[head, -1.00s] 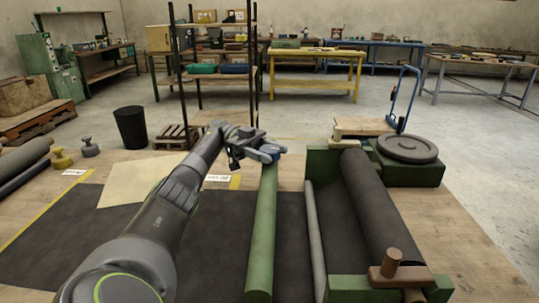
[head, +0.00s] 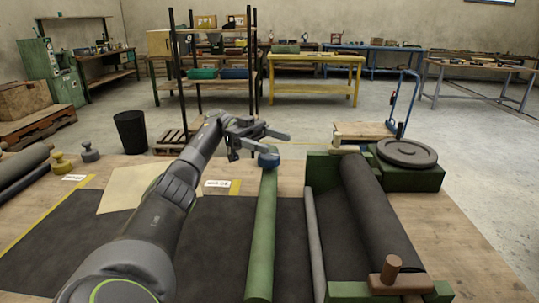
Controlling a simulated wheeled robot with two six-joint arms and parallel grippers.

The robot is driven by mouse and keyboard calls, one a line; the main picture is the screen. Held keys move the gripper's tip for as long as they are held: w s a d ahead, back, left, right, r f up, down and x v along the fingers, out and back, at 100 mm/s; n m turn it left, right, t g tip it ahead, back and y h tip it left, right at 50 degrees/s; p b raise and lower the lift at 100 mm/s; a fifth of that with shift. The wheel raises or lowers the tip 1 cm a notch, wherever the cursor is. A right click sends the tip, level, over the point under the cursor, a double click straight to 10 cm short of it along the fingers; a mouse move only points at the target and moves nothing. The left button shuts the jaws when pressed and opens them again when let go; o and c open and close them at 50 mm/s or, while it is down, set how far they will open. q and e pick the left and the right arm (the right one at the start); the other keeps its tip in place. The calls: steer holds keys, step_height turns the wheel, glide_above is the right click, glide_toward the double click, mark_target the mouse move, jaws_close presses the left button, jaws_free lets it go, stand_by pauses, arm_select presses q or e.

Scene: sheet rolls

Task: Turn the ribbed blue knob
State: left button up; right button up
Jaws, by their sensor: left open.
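The blue knob (head: 268,159) sits at the far end of a long green roller (head: 262,225), which runs away from me along the table. Its ribs are too small to make out. My left gripper (head: 264,146) is just above and to the left of the knob, its jaws spread and nothing held between them. One finger reaches right past the knob's top. I cannot tell whether a finger touches the knob. My right gripper is not in view.
Right of the roller lie a thin grey rod (head: 314,240) and a thick dark roll (head: 375,210) in a green stand with a brown handle (head: 394,268). A dark mat (head: 220,240) covers the table's middle.

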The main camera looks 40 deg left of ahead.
mark_target(270, 154)
arm_select(q)
step_height(270, 154, up, 5)
steer(key=shift+r, duration=0.15)
